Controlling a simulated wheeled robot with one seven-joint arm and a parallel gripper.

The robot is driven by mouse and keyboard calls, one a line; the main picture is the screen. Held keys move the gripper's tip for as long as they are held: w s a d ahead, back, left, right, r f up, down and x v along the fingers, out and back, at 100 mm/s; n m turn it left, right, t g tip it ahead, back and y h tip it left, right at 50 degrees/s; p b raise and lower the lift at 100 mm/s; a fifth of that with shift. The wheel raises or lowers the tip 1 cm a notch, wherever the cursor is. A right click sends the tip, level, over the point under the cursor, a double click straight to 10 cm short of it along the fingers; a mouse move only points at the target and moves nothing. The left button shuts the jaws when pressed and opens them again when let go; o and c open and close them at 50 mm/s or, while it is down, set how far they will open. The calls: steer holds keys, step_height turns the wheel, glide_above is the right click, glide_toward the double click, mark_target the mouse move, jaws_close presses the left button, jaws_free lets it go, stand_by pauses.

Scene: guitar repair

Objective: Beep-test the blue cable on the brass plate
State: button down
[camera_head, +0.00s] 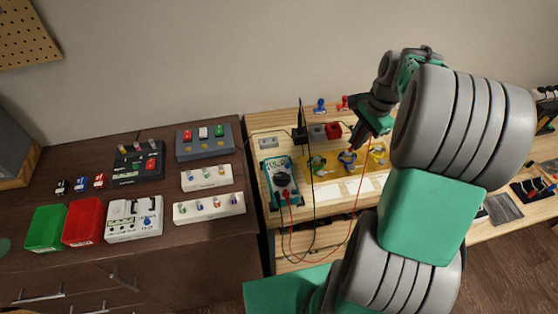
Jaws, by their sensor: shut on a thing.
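The gold-yellow brass plate (332,172) lies on the light wooden bench. On it are a blue cable piece (347,158) in the middle, a green one (317,163) to the left and a yellow one (378,153) to the right. My gripper (359,136) is shut on a red probe (353,147), which points down close to the blue piece. I cannot tell whether its tip touches. A teal multimeter (281,181) stands left of the plate. A red lead runs from it to the probe. A black probe (300,117) stands upright behind the plate.
A red block (333,130) and grey blocks sit behind the plate. Small blue (320,105) and red (342,103) clips lie farther back. The dark cabinet (200,260) at left holds green (46,228) and red (83,221) trays and several part holders. My arm hides the bench's middle right.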

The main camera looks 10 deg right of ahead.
stand_by(0.4)
step_height(320, 180, up, 6)
steer(key=p, duration=0.5)
steer(key=shift+r+p, duration=0.1)
steer(key=shift+p, duration=0.25)
